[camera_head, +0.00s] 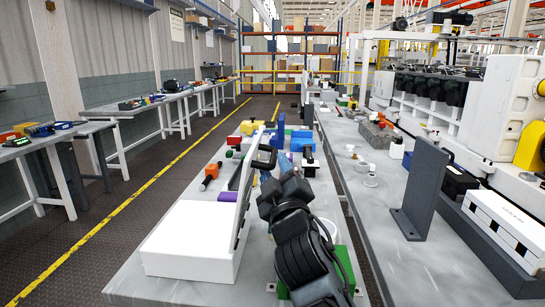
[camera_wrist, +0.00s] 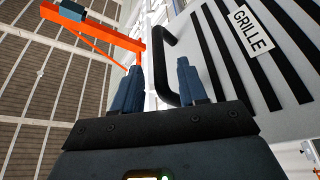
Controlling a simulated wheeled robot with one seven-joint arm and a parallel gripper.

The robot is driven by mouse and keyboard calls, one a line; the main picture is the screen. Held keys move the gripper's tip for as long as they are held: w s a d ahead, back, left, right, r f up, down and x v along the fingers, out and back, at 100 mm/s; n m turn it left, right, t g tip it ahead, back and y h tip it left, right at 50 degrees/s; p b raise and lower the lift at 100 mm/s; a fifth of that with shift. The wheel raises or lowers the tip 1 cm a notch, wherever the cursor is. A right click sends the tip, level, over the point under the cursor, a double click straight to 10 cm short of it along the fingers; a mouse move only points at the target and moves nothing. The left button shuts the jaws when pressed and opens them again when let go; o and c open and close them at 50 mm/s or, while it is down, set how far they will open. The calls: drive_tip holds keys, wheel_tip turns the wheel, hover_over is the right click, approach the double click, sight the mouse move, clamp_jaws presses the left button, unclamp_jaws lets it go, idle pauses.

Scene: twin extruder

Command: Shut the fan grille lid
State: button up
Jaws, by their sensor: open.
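The fan grille unit has a low white box (camera_head: 188,240) on the near part of the bench. Its white lid (camera_head: 247,178) stands raised, nearly upright, at the box's right side and is seen almost edge-on. In the wrist view the lid's face (camera_wrist: 222,50) shows black slats and a GRILLE label. A black bar handle (camera_head: 265,157) sticks out from the lid; it also shows in the wrist view (camera_wrist: 160,62). My gripper (camera_wrist: 157,68) is open, and the handle appears between its two fingers in that view. Contact with the handle cannot be told.
A grey upright bracket (camera_head: 422,190) stands to the right. The floor aisle (camera_head: 130,180) on the left is clear.

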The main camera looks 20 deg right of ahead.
sight(272, 157)
drive_tip(key=shift+x, duration=1.75)
clamp_jaws()
